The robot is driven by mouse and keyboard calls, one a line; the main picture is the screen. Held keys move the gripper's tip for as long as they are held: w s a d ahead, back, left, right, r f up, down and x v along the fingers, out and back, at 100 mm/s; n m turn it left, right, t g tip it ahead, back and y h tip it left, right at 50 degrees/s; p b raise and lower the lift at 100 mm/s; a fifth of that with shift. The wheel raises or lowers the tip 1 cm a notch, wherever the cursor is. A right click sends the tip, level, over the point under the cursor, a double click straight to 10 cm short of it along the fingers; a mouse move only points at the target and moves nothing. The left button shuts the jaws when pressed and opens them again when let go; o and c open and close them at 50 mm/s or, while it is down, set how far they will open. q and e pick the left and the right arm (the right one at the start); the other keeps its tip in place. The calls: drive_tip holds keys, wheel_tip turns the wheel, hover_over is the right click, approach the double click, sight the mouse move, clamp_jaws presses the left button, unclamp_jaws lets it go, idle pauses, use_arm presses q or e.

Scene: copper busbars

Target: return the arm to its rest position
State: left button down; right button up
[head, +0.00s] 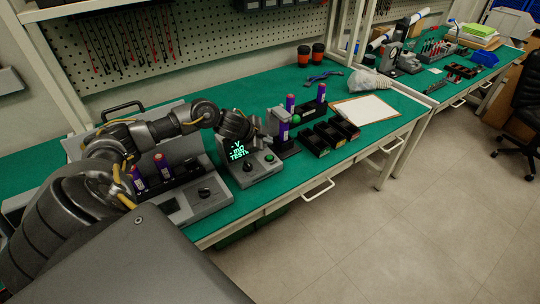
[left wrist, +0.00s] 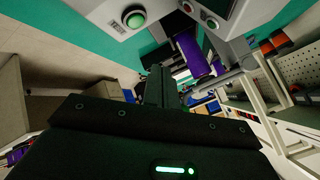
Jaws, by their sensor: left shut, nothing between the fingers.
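My left arm (head: 160,128) reaches in from the left over the bench. Its left gripper (head: 262,128) is just above and behind the test device, partly hard to make out against the dark parts there. In the left wrist view the left gripper's fingers (left wrist: 160,82) are together, with nothing between them. A purple cylinder (left wrist: 192,55) shows beside the fingertips, apart from their grip. My right gripper is not in view.
A test device (head: 247,164) with a lit screen and green button stands below the gripper. Purple cylinders (head: 321,93) stand in holders nearby. Black bins (head: 314,143) and a clipboard (head: 365,108) lie to the right. A pegboard (head: 190,40) rises behind. The floor (head: 400,240) is clear.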

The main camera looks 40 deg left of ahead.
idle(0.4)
